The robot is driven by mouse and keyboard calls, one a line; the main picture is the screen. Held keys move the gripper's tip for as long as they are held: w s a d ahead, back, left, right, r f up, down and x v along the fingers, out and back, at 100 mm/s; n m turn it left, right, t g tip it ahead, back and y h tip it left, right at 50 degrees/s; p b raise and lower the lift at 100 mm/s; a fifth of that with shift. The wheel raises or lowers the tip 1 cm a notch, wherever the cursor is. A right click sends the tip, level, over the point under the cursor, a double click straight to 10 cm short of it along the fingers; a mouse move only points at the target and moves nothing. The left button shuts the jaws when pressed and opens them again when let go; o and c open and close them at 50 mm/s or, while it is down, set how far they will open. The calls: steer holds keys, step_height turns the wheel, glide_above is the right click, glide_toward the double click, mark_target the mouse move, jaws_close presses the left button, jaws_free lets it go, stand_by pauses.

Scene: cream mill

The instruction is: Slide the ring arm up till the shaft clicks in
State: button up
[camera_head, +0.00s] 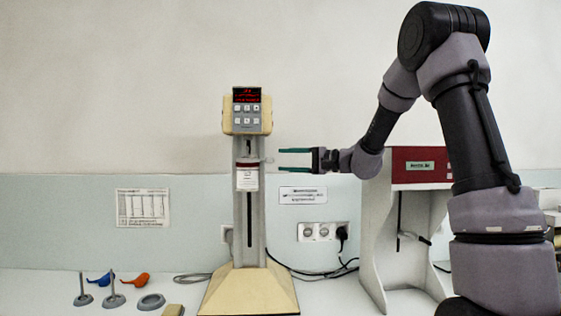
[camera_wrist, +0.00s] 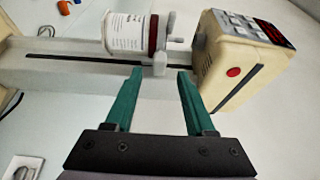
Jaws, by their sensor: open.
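The cream mill's motor head (camera_head: 247,120), with a lit red display, sits on top of a grey column (camera_head: 240,215). A white labelled jar (camera_head: 247,181) hangs on the front of the column below the head, at the pale ring arm (camera_head: 256,160). In the wrist view the jar (camera_wrist: 125,32) has a dark red band at its head-side end, and a pale grip of the ring arm (camera_wrist: 160,63) lies between the lines of my fingertips. My gripper (camera_head: 282,160) is open, its green fingers pointing left at the ring arm.
A white stand with a red top (camera_head: 420,166) is at the right behind my arm. Sockets and cables (camera_head: 323,232) are on the wall. Air around my gripper is clear.

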mark_target(269, 159)
steer(key=shift+x, duration=2.95)
jaws_close()
steer(key=shift+s, duration=0.1)
